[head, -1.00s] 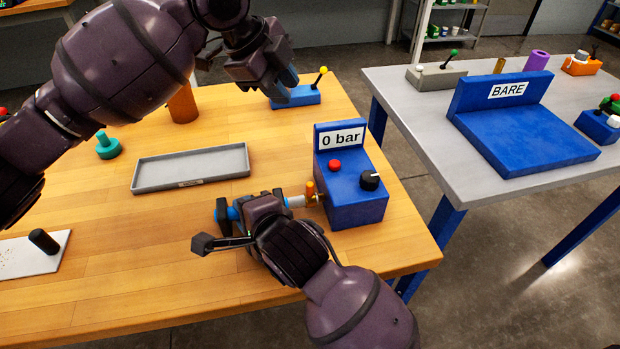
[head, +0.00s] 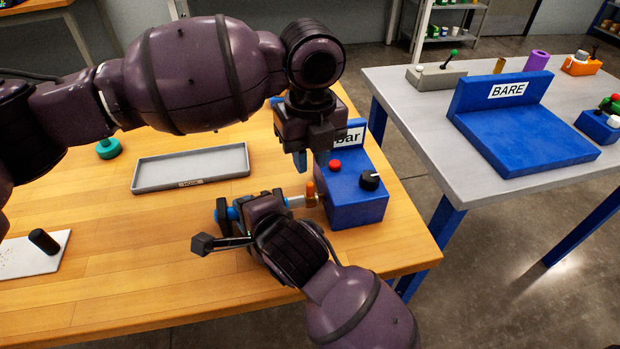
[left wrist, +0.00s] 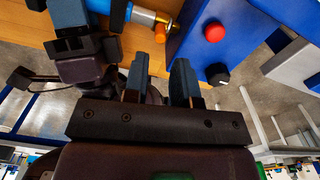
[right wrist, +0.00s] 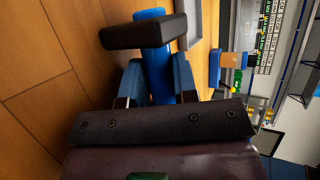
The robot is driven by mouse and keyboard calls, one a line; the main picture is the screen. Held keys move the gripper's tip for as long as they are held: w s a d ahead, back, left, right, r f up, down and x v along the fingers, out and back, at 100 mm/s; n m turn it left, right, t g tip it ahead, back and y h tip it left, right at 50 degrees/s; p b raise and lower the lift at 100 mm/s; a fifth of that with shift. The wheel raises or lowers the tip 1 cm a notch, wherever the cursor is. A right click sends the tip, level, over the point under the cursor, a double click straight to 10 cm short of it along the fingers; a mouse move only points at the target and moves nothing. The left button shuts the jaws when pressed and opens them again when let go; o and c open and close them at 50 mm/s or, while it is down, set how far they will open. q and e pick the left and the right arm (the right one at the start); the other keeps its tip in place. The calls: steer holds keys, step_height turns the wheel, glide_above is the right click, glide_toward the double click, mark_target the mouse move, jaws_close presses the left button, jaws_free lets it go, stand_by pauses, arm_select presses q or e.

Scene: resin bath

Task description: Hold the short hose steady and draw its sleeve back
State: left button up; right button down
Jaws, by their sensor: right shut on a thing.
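The short blue hose (head: 233,213) lies level above the bench, its right end against the blue pressure box (head: 356,205). A silver sleeve (head: 296,201) shows at that end; it also shows in the left wrist view (left wrist: 145,17). A small orange-brown upright piece (head: 310,190) stands beside it. My right gripper (head: 240,211) is shut on the hose, with its fingers either side of the blue tube (right wrist: 155,70) in the right wrist view. My left gripper (head: 300,160) points down above the sleeve, open and empty, its fingers (left wrist: 160,65) apart in the left wrist view.
The box carries a red button (head: 334,165) and a black dial (head: 369,181). A grey table (head: 425,95) with a blue BARE stand (head: 525,140) is at right.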

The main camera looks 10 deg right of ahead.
mark_target(310, 184)
arm_select(q)
steer(key=shift+f, duration=2.9)
jaws_close()
